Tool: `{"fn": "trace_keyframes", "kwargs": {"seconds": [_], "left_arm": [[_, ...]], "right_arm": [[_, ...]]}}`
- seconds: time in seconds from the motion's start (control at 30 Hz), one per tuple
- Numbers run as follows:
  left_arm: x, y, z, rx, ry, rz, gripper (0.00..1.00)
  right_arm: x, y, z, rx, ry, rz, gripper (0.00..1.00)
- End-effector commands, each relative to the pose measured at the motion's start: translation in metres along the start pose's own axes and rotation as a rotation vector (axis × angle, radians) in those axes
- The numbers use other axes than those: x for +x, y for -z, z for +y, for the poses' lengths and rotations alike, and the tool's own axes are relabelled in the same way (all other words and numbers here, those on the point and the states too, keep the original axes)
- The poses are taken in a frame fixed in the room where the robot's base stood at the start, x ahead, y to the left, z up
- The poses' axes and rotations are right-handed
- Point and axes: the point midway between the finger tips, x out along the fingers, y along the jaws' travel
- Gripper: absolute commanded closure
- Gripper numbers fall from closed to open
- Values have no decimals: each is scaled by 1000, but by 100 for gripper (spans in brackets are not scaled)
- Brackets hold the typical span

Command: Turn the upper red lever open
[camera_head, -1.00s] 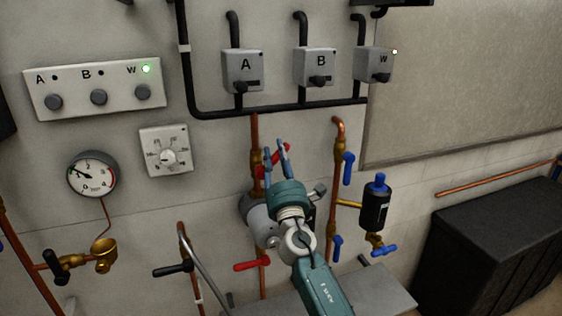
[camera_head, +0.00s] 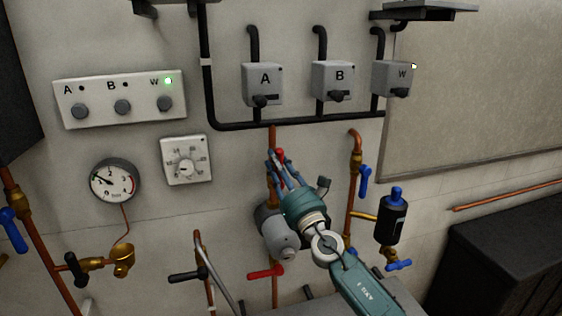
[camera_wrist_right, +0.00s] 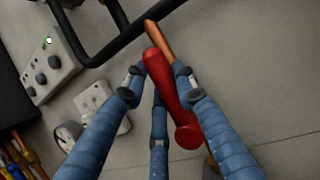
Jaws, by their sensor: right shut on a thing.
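The upper red lever (camera_head: 280,153) is on the vertical copper pipe (camera_head: 273,136) below the switch boxes. In the head view only its red tip shows above my right gripper (camera_head: 277,161); the valve body is largely hidden. In the right wrist view the red lever (camera_wrist_right: 170,85) lies between the blue fingers of my right gripper (camera_wrist_right: 158,93), which are shut on it. There it runs nearly along the pipe. The lower red lever (camera_head: 266,272) points left, roughly horizontal. My left gripper is not in view.
A grey pump (camera_head: 278,233) sits just below my right gripper. To the right are a blue lever (camera_head: 365,181) on a second pipe and a black cylinder (camera_head: 393,217). A black-handled lever (camera_head: 188,275) is at lower left. A dark box (camera_head: 505,265) stands at right.

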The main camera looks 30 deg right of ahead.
Motion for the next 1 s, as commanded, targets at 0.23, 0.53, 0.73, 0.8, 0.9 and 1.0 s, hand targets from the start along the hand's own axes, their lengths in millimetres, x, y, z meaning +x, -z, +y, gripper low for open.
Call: {"fn": "trace_keyframes", "kwargs": {"seconds": [0.23, 0.53, 0.73, 0.8, 0.9, 1.0], "left_arm": [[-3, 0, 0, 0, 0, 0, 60], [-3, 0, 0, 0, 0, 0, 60], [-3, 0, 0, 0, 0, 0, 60], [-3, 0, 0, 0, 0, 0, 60], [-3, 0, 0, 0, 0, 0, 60], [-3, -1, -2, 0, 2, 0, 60]], "right_arm": [[3, -8, 1, -44, -12, -5, 100], [3, -8, 1, -50, -13, -5, 100], [3, -7, 1, -49, -13, -4, 53], [2, -6, 1, -47, -14, -1, 52], [2, -4, 2, -46, -14, 1, 52], [1, -3, 2, -45, -15, 3, 52]]}}
